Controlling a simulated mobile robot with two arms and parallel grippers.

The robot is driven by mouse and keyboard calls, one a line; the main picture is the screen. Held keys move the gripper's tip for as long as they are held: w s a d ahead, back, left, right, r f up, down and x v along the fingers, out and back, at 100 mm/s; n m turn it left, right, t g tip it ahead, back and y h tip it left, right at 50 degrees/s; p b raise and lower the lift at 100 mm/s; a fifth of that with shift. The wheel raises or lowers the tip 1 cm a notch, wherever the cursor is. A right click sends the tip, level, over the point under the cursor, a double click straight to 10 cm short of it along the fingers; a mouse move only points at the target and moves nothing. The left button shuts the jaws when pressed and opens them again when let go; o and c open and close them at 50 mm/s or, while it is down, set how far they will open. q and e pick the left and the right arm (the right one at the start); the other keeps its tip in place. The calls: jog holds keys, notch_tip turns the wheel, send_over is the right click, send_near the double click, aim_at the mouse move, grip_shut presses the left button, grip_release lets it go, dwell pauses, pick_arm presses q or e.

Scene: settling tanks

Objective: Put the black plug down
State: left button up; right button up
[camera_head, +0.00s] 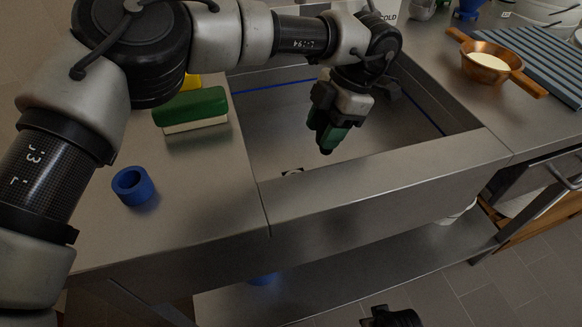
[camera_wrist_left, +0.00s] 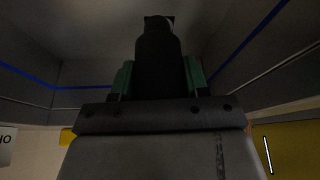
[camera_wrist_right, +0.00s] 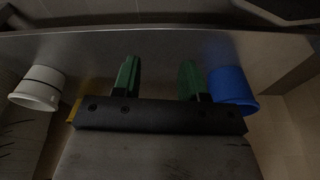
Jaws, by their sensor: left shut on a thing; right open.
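My left gripper (camera_head: 329,137) hangs over the steel sink basin (camera_head: 270,125), pointing down. Its green fingers are shut on the black plug (camera_wrist_left: 158,62), which shows dark between them in the left wrist view. In the head view the plug is mostly hidden by the fingers. Whether the plug touches anything cannot be told. A small dark and white thing (camera_head: 292,172) shows at the basin's near edge, mostly hidden by the front rim. My right gripper (camera_wrist_right: 160,80) is open and empty, low in front of the counter.
On the left counter lie a blue ring-shaped cup (camera_head: 133,186) and a green and white block (camera_head: 190,110). A white bucket (camera_wrist_right: 40,88) and a blue bucket (camera_wrist_right: 232,86) flank my right gripper.

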pick_arm(q)
jog(key=a+f, duration=0.2)
jog(key=s+a+f, duration=0.1)
jog(key=a+f, duration=0.1)
jog(key=f, duration=0.1)
jog(key=s+a+f, duration=0.1)
jog(key=f, duration=0.1)
jog(key=shift+s+a+f+b, duration=0.2)
jog(key=shift+a+f+b, duration=0.1)
jog(key=shift+a+b, duration=0.1)
jog(key=shift+f, duration=0.3)
pick_arm(e)
notch_tip(320, 180, up, 3)
jog(key=shift+w+r, duration=0.1)
pick_arm(q)
jog(key=o, duration=0.9)
pick_arm(e)
jog(key=shift+r, duration=0.25)
pick_arm(q)
jog(key=shift+r, duration=0.1)
pick_arm(e)
jog(key=shift+w, duration=0.1)
